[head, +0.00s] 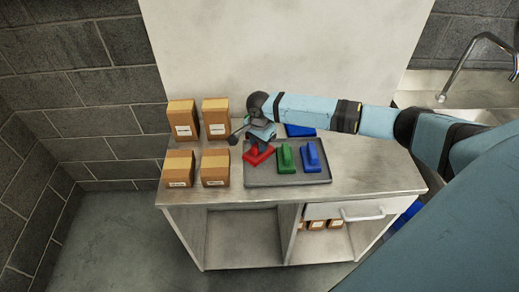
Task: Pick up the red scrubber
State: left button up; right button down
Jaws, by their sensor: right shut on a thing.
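The red scrubber (257,155) is at the left side of a dark grey tray (290,179) on the counter. My right gripper (256,146) reaches over it from the right and is shut on its top. The gripper and wrist hide the upper part of the scrubber. I cannot tell whether the scrubber still touches the tray. My left gripper does not show.
A green scrubber (286,158) and a blue scrubber (311,156) stand close to its right on the tray. Another blue thing (300,130) lies behind, partly hidden by my arm. Several cardboard boxes (215,168) stand to the left. A sink (440,92) is at the right.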

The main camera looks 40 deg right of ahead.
notch_tip(320, 180, up, 17)
jog(key=b, duration=0.1)
jog(key=c, duration=1.7)
grip_release()
jog(key=shift+c, duration=0.3)
